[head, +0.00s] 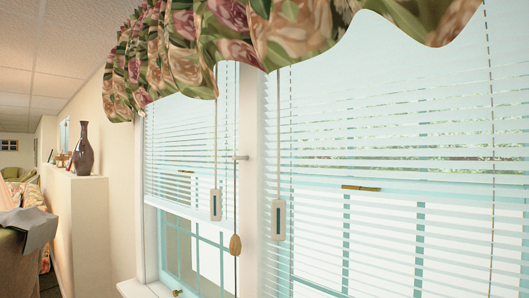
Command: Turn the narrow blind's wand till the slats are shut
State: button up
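The narrow blind (180,135) hangs over the left window in the head view. Its pale slats stand apart, and the outside shows through the gaps. A thin cord or rod in front of it ends in a pale handle with a dark inset (216,205). Another thin dark rod or cord hangs from a small bracket (240,157) near the post and carries a wooden knob (235,245). I cannot tell for sure which of these is the wand. The valance hides the blind's top. My gripper is not in view.
A wide blind (400,135) with open slats covers the right window; a similar pale handle (278,220) hangs at its left edge. A floral valance (290,30) overhangs both. A dark vase (83,150) stands on a ledge at left, beyond bare wall.

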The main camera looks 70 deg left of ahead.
aim_at(279, 206)
jog(key=u, duration=2.15)
